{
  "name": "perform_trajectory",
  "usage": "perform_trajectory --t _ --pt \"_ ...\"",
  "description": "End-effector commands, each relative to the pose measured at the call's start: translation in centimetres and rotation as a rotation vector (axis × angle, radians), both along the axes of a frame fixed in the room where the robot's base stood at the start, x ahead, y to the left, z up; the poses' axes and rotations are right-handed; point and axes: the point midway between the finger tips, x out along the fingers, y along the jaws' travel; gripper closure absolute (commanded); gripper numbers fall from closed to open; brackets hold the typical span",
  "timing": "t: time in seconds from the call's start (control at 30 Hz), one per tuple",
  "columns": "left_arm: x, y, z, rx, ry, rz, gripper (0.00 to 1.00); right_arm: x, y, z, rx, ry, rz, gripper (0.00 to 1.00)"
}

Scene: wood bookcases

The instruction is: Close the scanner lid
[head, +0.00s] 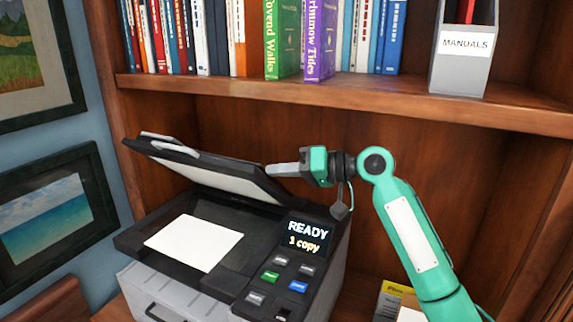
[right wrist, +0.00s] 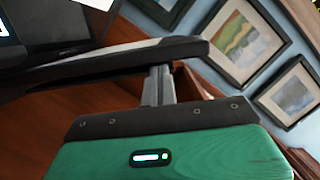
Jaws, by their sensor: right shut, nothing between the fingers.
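The scanner (head: 225,265) stands in the lower bay of the bookcase. Its dark lid (head: 210,168) is tilted up, with the pale underside showing. The lid also shows edge-on in the right wrist view (right wrist: 130,57). A white sheet of paper (head: 194,242) lies on the scanner bed. The scanner's screen (head: 309,234) reads "READY 1 copy". My right gripper (head: 274,170) is shut and empty, its fingertips at the right edge of the raised lid. In the right wrist view the closed fingers (right wrist: 157,85) reach the lid's edge; I cannot tell if they touch. My left gripper is not in view.
A shelf (head: 330,92) with a row of books and a grey "MANUALS" holder (head: 464,45) runs above the scanner and arm. Framed pictures (head: 55,205) hang on the blue wall at left. A yellow item (head: 390,298) stands at the lower right.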

Motion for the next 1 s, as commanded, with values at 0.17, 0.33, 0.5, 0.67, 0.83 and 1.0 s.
perform_trajectory --t 0.17,0.33,0.5,0.67,0.83,1.0 --pt "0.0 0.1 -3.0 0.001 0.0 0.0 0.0 -3.0 1.2 -3.9 -0.063 -0.153 0.002 1.0" --pt "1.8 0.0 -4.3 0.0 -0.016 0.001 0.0 -5.4 2.1 -7.3 -0.127 -0.302 0.003 1.0" --pt "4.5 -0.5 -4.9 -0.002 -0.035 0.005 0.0 -7.2 2.9 -11.0 -0.186 -0.447 0.002 1.0" --pt "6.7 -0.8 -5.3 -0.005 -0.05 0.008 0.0 -8.3 3.3 -14.2 -0.235 -0.569 0.002 1.0" --pt "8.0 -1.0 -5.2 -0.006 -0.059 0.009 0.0 -8.8 3.6 -16.2 -0.269 -0.654 0.002 1.0" --pt "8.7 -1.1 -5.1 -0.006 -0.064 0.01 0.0 -9.0 3.6 -17.4 -0.288 -0.701 0.0 1.0"
